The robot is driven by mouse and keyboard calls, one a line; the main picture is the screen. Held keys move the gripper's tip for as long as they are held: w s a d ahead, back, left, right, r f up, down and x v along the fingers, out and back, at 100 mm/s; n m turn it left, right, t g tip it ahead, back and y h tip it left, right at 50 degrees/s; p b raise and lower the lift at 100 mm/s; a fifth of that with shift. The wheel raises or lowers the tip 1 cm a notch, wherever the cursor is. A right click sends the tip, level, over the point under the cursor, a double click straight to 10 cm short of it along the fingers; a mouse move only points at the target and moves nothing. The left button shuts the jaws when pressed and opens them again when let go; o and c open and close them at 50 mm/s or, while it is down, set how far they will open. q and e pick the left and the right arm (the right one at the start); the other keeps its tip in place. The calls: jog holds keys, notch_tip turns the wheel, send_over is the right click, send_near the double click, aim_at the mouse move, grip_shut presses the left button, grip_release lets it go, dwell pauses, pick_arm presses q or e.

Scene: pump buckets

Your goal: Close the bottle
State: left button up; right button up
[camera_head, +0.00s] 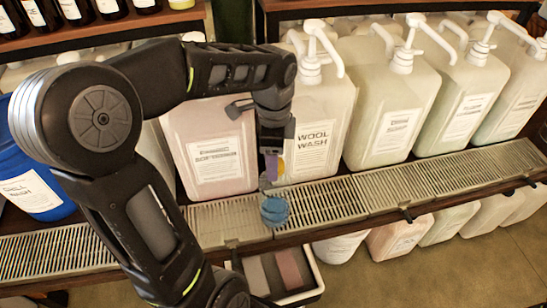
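A small round blue thing (274,211), which looks like a bottle or its cap seen from above, is at the front edge of the slatted drip tray (334,200). My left arm comes in from the left, and its gripper (270,178) points down just above the blue thing. Small purple and yellow patches show at the fingers; I cannot tell what they are. I cannot tell whether the fingers are open or shut, or whether they touch the blue thing. My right gripper is not in view.
A pale pump bucket labelled Wool Wash (318,120) stands behind the gripper, with a pinkish bucket (208,150) to its left and more buckets to the right. A blue bucket (30,170) is at far left. Below are a bin (312,285) and more containers.

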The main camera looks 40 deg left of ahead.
pick_arm(q)
jog(key=n+b, duration=0.1)
jog(key=n, duration=0.5)
jog(key=shift+n, duration=0.3)
jog(key=n, duration=0.3)
jog(key=shift+n, duration=0.3)
jog(key=n, duration=0.4)
jog(key=shift+b, duration=0.4)
grip_shut()
